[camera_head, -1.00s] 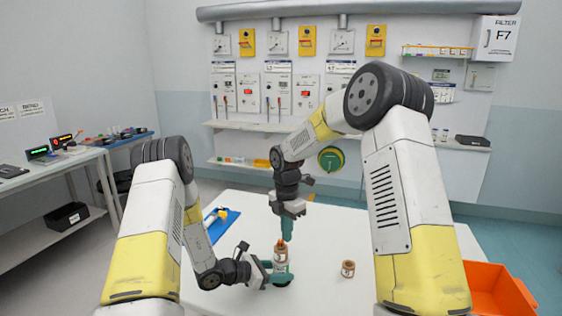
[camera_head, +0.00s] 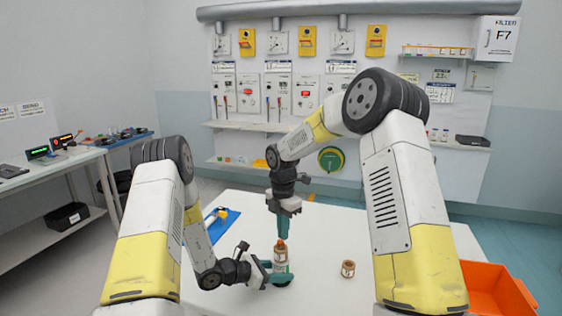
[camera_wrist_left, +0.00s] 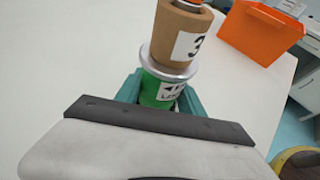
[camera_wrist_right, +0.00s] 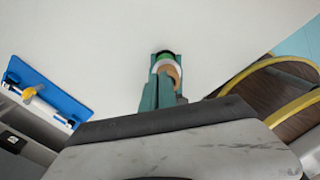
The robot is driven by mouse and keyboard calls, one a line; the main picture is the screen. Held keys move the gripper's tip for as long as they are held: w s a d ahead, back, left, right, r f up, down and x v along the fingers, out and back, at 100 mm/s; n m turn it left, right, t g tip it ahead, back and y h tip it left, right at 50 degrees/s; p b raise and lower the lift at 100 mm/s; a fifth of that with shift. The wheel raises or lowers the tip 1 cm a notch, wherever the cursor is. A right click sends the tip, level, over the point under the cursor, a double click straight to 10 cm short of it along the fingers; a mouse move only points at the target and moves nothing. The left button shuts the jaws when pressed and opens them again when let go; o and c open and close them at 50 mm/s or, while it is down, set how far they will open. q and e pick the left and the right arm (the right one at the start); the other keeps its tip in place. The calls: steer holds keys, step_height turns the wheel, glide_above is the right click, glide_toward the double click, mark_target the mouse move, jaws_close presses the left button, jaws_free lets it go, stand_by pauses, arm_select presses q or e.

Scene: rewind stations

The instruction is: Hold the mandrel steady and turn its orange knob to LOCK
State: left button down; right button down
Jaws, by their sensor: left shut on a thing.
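The mandrel (camera_head: 281,262) stands upright on the white table, with a brown roll marked 3 (camera_wrist_left: 181,35) above a steel flange and a green base (camera_wrist_left: 158,90). Its orange knob (camera_head: 282,243) is at the top; it is cut off at the upper edge of the left wrist view. My left gripper (camera_head: 280,279) is shut around the green base. My right gripper (camera_head: 283,236) points down over the knob, its fingertips at or just above it; contact is unclear. In the right wrist view its fingers (camera_wrist_right: 160,90) hide the knob, and their gap cannot be judged.
A small brown roll (camera_head: 348,268) stands on the table to the right of the mandrel. A blue mat (camera_head: 226,222) with a yellow-and-white item lies at the left. An orange bin (camera_head: 500,290) is at the right edge. The tabletop between them is clear.

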steer(key=shift+a, duration=0.1)
steer(key=shift+w+d, duration=0.2)
steer(key=shift+w, duration=0.2)
step_height(320, 180, up, 6)
stand_by(0.5)
step_height(320, 180, down, 6)
steer(key=s+d, duration=0.1)
steer(key=d, duration=0.1)
steer(key=shift+s, duration=0.3)
stand_by(0.5)
